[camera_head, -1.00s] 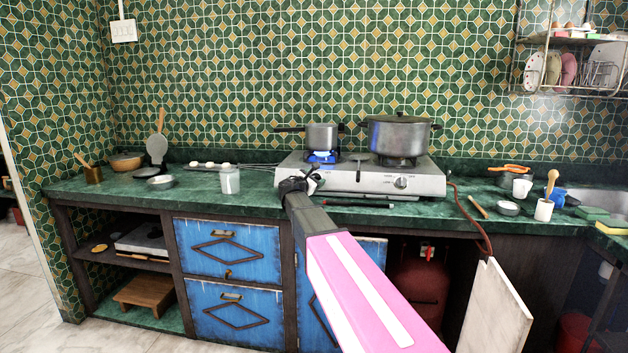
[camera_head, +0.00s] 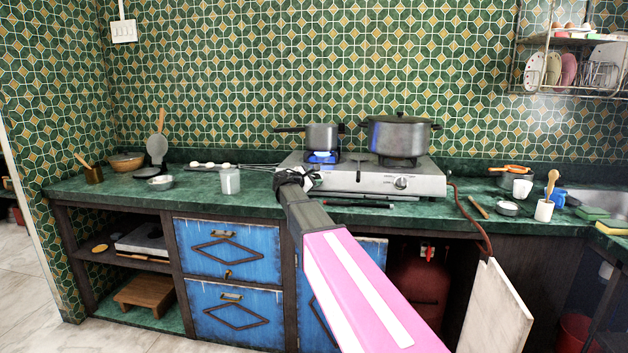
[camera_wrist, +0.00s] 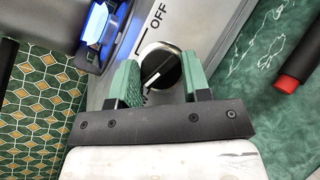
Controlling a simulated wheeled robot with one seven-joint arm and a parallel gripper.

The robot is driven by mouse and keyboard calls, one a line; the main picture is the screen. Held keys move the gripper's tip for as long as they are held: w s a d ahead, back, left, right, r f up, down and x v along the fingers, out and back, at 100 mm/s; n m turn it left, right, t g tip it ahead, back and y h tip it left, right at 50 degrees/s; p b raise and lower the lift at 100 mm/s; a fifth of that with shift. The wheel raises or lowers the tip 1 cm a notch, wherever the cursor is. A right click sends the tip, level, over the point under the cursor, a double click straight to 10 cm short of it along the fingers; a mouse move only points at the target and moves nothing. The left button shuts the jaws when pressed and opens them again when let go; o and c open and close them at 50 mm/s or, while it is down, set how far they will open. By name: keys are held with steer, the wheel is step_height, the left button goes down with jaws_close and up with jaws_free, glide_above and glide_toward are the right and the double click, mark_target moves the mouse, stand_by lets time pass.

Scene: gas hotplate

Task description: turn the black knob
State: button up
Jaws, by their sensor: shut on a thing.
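The black knob (camera_wrist: 160,72) sits on the grey front panel of the gas hotplate (camera_head: 365,183). It has a white line running diagonally across its face in the wrist view. The word OFF is printed on the panel above it, and another label below is partly hidden. My gripper (camera_wrist: 159,66) is shut on the knob, with one green finger pad on each side. In the head view my gripper (camera_head: 298,179) is at the left front of the hotplate and hides this knob. A blue flame (camera_head: 321,158) shows under the small pot.
A small pot (camera_head: 321,137) and a large lidded pot (camera_head: 398,138) stand on the burners. A second, silver knob (camera_head: 400,182) is on the right of the panel. A glass jar (camera_head: 230,181) stands left of my gripper. A dark red-tipped rod (camera_wrist: 295,75) lies on the counter.

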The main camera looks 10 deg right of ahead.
steer(key=m+g, duration=0.3)
steer(key=m, duration=0.2)
steer(key=shift+r+y, duration=0.1)
steer(key=shift+y, duration=0.3)
steer(key=shift+m, duration=0.3)
steer(key=o, duration=0.9)
steer(key=v, duration=1)
steer(key=shift+s+a+r, duration=0.1)
steer(key=shift+a+r, duration=0.1)
steer(key=shift+a, duration=0.15)
